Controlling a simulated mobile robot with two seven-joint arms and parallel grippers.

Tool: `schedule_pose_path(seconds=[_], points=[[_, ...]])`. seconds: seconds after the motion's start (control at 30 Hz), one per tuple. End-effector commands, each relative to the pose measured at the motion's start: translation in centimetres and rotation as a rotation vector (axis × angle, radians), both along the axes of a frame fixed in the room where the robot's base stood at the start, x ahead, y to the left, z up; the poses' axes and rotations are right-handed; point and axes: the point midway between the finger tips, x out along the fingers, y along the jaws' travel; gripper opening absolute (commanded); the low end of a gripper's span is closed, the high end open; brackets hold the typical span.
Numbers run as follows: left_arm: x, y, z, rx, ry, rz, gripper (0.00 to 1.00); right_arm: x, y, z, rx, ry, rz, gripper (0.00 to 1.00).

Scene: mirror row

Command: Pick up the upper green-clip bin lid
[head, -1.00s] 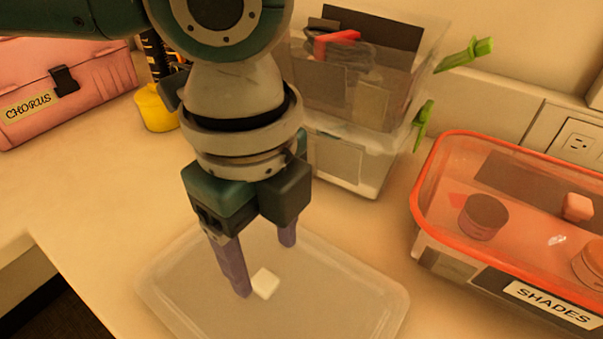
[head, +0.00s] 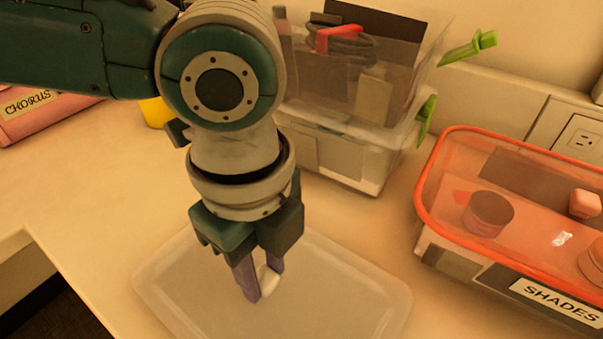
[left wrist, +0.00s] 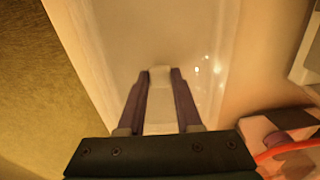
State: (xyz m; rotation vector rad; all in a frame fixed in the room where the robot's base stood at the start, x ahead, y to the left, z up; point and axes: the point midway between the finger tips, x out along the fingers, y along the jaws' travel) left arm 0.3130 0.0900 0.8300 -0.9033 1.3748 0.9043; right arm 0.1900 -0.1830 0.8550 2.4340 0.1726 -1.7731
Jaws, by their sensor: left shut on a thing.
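The clear, frosted bin lid (head: 345,290) lies level over the front of the counter, with a small white handle (head: 271,280) near its middle. My left gripper (head: 263,284) points down and is shut on that handle, one purple finger on each side. The left wrist view shows the white handle (left wrist: 159,76) between the fingertips, with the pale lid (left wrist: 205,40) around it. I cannot tell whether the lid touches the counter. The upper green-clip bin (head: 365,75) stands open on the lower bin (head: 345,160), with a green clip (head: 470,48) swung out. My right gripper is not in view.
An orange-rimmed clear bin labelled SHADES (head: 545,297) stands right of the lid. A pink CHORUS case (head: 40,112) and a yellow object (head: 154,112) are at the back left. The counter's front edge is at lower left. The counter left of the lid is clear.

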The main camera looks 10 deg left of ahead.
Motion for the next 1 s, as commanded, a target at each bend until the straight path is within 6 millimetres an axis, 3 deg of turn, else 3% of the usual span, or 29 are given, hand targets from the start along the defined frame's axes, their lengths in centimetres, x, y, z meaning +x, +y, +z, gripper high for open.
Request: schedule_pose_path(seconds=[0.17, 0.67, 0.83, 1.0], points=[[0.0, 0.0, 0.0, 0.000, 0.000, 0.000, 0.00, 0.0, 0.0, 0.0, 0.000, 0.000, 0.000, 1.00], [0.0, 0.0, 0.3, 0.000, -0.001, 0.000, 0.00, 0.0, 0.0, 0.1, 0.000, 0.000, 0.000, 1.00], [0.1, 0.0, 1.9, -0.001, -0.002, -0.001, 0.00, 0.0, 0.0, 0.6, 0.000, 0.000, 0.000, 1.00], [0.1, 0.0, 5.7, -0.003, -0.005, 0.000, 0.00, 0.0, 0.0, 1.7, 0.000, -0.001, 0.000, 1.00]])
